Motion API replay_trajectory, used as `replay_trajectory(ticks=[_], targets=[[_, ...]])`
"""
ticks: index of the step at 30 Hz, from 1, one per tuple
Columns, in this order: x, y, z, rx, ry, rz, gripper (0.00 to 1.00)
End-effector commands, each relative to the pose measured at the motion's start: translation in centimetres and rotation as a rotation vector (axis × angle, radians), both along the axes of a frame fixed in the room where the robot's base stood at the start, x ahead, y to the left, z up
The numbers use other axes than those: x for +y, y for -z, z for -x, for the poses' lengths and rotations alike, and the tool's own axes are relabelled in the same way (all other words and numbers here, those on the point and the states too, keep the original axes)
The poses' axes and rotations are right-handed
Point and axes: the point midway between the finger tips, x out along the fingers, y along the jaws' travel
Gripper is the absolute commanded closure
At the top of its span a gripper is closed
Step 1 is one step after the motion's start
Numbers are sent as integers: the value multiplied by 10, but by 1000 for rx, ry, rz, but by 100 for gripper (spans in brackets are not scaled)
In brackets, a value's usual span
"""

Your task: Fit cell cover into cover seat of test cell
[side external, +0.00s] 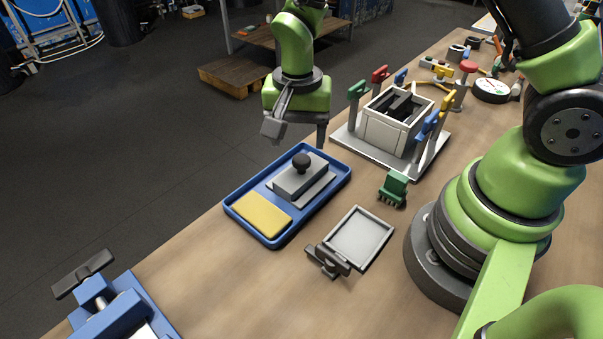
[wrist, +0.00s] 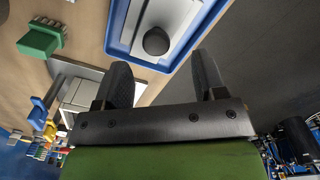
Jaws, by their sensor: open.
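The cell cover (side external: 313,184), a grey stepped block with a round black knob, sits in the blue tray (side external: 239,219). In the wrist view the knob (wrist: 155,41) shows ahead of the fingers, on the grey cover (wrist: 182,22). My gripper (side external: 297,135) is open and empty, its fingers pointing down, above and behind the tray's far edge and apart from the cover. The test cell (side external: 384,134) is a pale box with dark plates inside its open top. It stands on a pale base plate, and its white wall (wrist: 80,93) partly shows in the wrist view.
Coloured clamp handles, red (side external: 380,74), green (side external: 356,90) and blue (side external: 428,124) among them, stand around the cell. A yellow pad (side external: 262,213) shares the tray. A green brush (side external: 393,188) and a framed plate (side external: 361,234) lie in front. A blue vise (side external: 118,315) stands at lower left.

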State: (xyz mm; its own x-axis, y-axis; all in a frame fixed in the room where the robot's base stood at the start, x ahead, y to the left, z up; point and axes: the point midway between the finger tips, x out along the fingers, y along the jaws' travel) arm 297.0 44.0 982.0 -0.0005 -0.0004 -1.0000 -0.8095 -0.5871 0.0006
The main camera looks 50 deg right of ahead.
Motion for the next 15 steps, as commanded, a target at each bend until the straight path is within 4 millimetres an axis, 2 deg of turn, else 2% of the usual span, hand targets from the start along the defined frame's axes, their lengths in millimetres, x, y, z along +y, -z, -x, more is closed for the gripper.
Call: replay_trajectory(ticks=[7, 15], targets=[[-3, 23, 1, 4, 0, 0, 36], [-7, 60, 2, 1, 0, -2, 36]])
